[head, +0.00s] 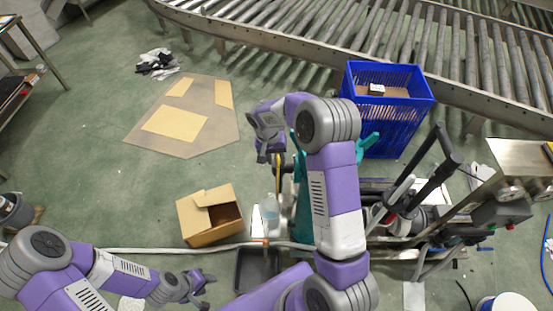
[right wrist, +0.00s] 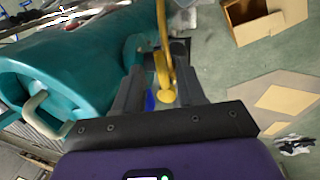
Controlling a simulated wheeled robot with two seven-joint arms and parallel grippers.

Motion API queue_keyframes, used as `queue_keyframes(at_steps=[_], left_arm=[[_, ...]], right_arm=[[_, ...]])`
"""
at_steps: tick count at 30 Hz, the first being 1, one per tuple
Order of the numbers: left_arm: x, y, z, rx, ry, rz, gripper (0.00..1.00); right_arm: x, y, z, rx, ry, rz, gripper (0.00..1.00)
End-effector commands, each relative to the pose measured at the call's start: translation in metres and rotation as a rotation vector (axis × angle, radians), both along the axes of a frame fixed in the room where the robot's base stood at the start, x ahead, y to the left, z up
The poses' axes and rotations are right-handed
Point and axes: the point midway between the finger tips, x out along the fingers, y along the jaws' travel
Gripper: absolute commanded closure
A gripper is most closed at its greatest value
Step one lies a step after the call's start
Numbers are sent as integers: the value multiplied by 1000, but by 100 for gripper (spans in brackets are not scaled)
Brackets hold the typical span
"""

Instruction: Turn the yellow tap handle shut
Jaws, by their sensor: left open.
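The yellow tap handle (right wrist: 162,72) is a long bar with a rounded end, beside a teal body (right wrist: 70,65) in the right wrist view. My right gripper (right wrist: 158,78) is open, with one dark finger on each side of the handle; there is a visible gap to both fingers. In the head view the handle (head: 277,172) shows as a thin yellow strip below my right gripper (head: 265,157), left of the teal body (head: 305,195), which my right arm partly hides. My left gripper (head: 207,288) is open and empty at the lower left, far from the handle.
An open cardboard box (head: 209,216) and a dark tray (head: 256,268) are on the floor near the teal body. A blue crate (head: 385,125) stands behind it, before the roller conveyor (head: 440,45). Metal machinery (head: 420,210) crowds the right. Floor at left is mostly free.

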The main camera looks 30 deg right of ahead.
Motion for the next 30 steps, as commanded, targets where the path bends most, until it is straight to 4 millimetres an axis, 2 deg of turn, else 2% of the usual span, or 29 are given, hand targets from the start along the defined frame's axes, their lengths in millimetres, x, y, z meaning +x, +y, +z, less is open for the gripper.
queue_keyframes(at_steps=[4,12,13,18,21,30], left_arm=[[0,0,-1,0,0,0,57],[0,0,-1,0,0,0,57],[0,0,-1,0,0,0,57],[0,0,-1,0,-1,0,57],[0,0,-1,0,-1,0,57],[0,0,-1,0,-1,0,57]], right_arm=[[-1,-1,-11,0,0,2,60],[-1,-2,-13,1,0,2,60],[-1,-2,-13,1,0,2,62],[-2,-2,-13,1,0,2,88],[-1,-2,-13,1,0,2,100],[-1,-1,-13,1,-1,-13,100]])
